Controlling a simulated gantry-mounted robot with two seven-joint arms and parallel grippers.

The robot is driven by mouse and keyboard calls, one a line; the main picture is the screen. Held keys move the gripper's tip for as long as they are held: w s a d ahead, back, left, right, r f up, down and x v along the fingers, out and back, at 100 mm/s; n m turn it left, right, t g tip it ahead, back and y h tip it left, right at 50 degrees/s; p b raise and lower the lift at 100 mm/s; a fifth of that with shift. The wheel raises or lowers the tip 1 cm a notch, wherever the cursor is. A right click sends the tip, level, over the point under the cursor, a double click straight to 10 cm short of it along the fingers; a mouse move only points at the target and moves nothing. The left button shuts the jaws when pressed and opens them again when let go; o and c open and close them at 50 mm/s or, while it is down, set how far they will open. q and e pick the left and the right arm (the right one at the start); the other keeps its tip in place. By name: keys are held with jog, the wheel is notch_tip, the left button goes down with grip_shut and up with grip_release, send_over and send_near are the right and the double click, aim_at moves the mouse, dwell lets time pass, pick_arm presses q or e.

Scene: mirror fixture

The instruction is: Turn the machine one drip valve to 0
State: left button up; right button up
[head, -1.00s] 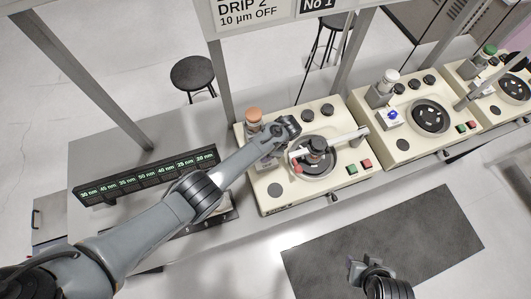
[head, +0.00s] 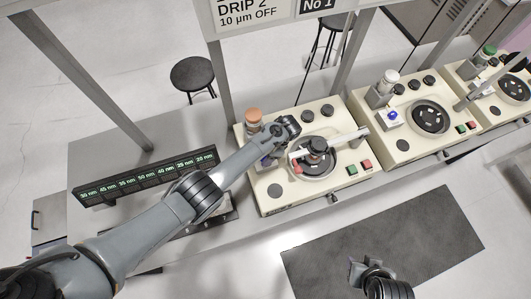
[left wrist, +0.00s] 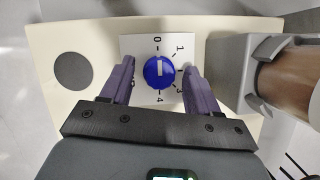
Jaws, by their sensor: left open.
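Machine one (head: 262,193) is the cream polisher nearest the left, below the No 1 sign (head: 319,4). Its drip valve is a round blue knob (left wrist: 159,72) on a white dial plate (left wrist: 137,44) in the left wrist view. A pale mark on the knob runs up and down in that view, its upper end toward the 0. The labels 0, 1, 3 and 4 show. My left gripper (left wrist: 160,77) is open, its purple fingers on either side of the knob with small gaps. In the head view my left gripper (head: 268,158) mostly hides the valve. My right gripper (head: 357,268) is low down, away from the machine.
A bottle with an orange-brown cap (head: 253,116) stands beside the valve; its holder (left wrist: 228,72) is close to the right finger. A polishing platter (head: 313,165) with an arm across it is to the right. A second machine (head: 408,145) stands further right. A thickness display (head: 145,177) is at left.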

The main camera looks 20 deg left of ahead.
pick_arm(q)
jog(key=shift+r, duration=0.1)
jog(key=v, duration=1)
jog(key=shift+d+r, duration=0.25)
jog(key=shift+w, duration=0.15)
